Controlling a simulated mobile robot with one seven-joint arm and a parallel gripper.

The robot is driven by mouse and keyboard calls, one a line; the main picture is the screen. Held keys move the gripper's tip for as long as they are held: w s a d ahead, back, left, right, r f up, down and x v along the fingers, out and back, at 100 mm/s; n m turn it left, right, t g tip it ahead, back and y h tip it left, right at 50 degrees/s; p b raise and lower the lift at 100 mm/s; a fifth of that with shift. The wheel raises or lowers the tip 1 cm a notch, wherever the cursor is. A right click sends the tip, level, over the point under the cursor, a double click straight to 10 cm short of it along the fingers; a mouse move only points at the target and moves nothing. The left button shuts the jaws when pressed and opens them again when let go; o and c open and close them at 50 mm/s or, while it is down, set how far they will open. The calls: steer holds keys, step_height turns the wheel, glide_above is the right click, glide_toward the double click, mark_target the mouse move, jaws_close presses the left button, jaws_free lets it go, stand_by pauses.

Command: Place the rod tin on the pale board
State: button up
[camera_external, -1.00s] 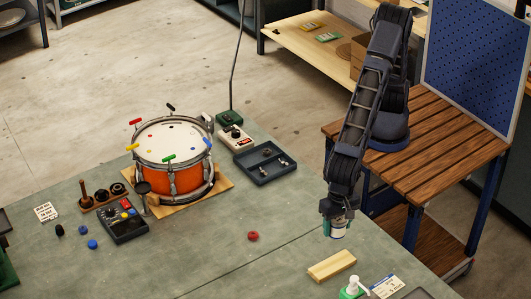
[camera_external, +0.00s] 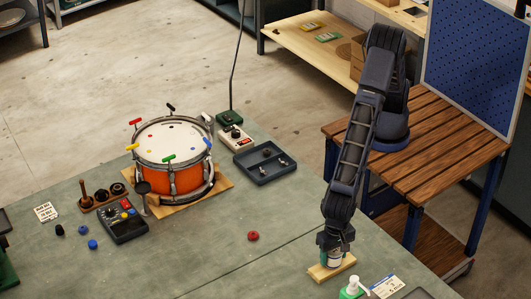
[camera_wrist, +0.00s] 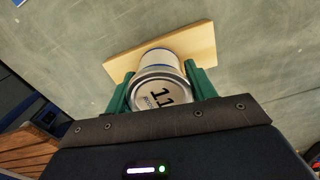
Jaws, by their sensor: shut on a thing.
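The rod tin (camera_external: 334,259) is a small pale can with a blue band. The tin is upright over the board. I cannot tell whether its base touches the board.
A green pump bottle (camera_external: 352,288) and a printed card (camera_external: 387,287) lie close to the board's right. A red knob (camera_external: 253,236) is to the left. An orange drum (camera_external: 173,160) and a dark tray (camera_external: 265,163) stand farther back.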

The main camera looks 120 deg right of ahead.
steer(key=shift+f, duration=0.1)
steer(key=o, duration=1.1)
step_height(320, 180, up, 12)
steer(key=shift+r, duration=0.15)
steer(key=shift+d+r, duration=0.1)
